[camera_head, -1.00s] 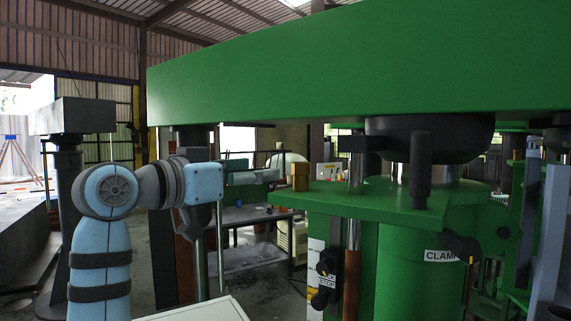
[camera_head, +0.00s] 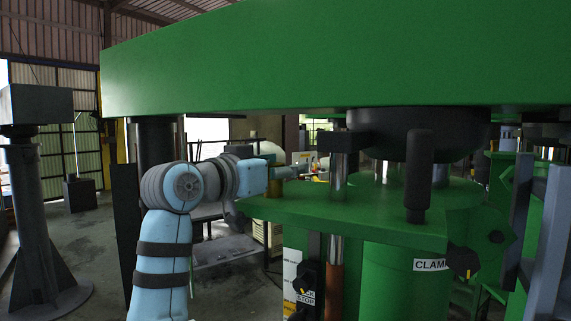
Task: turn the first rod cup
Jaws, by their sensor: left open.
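A green machine carries a thick green beam (camera_head: 330,60) above a green plate (camera_head: 345,207). A black block with a shiny rod (camera_head: 339,174), a dark upright handle (camera_head: 418,175) and a wide black collar (camera_head: 470,135) sit between them. A small brass-coloured part (camera_head: 274,187) stands at the plate's left edge, partly hidden by my left arm. I cannot tell for sure which part is the rod cup. My left gripper (camera_head: 308,174) is at the plate's left end, just left of the shiny rod, small and partly hidden; it is open. My right gripper is out of view.
Black knobs (camera_head: 307,279) and a CLAMP label (camera_head: 430,265) are on the machine's front. A grey post (camera_head: 38,200) stands at far left. A work table (camera_head: 222,248) is behind my left arm. The beam overhangs the arm closely.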

